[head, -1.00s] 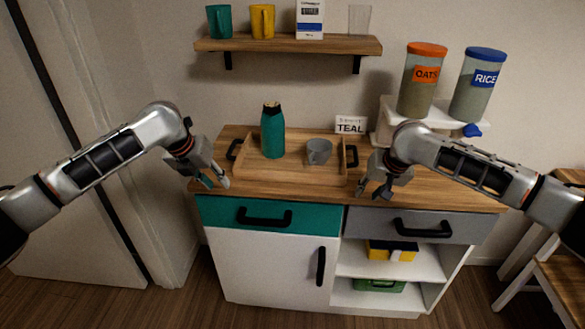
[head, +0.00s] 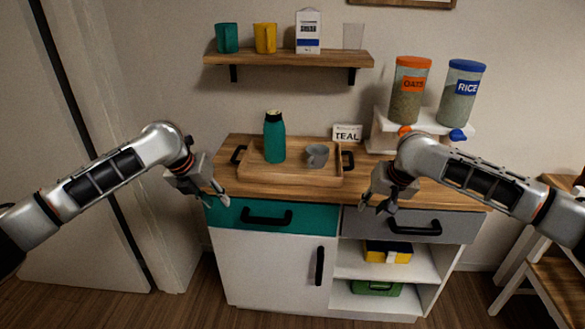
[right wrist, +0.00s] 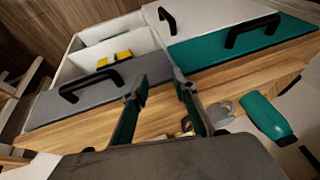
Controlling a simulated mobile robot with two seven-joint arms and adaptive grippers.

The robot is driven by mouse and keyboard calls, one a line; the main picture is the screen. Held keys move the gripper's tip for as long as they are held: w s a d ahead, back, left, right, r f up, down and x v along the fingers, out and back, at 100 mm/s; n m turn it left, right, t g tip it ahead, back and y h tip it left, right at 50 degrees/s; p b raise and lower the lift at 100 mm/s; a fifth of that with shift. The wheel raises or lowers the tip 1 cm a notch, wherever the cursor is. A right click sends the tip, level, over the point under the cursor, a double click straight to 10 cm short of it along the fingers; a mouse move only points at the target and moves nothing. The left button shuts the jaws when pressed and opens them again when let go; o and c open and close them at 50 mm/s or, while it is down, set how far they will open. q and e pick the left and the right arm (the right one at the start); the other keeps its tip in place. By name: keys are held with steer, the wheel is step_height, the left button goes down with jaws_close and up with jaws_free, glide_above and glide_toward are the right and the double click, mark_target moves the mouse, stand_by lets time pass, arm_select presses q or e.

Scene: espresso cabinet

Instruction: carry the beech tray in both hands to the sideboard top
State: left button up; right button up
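The beech tray (head: 265,174) rests on the wooden top (head: 420,190) of the sideboard, its black handles at the left (head: 238,154) and right (head: 347,160) ends. A teal bottle (head: 274,140) stands upright in it beside a grey mug (head: 316,155). The bottle (right wrist: 268,116) and mug (right wrist: 220,112) also show in the right wrist view. My left gripper (head: 216,195) is open and empty, in front of the tray's left end. My right gripper (head: 377,202) is open and empty, in front of and right of the tray; its fingers (right wrist: 162,105) stand apart. Neither gripper touches a handle.
On the right, a white stand (head: 385,139) carries oats (head: 409,92) and rice (head: 460,94) jars. A wall shelf (head: 290,58) with mugs and a carton hangs above. A wooden step stool (head: 555,265) is at far right.

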steer(key=v, duration=0.9)
steer(key=shift+r, duration=0.3)
steer(key=shift+d, duration=0.1)
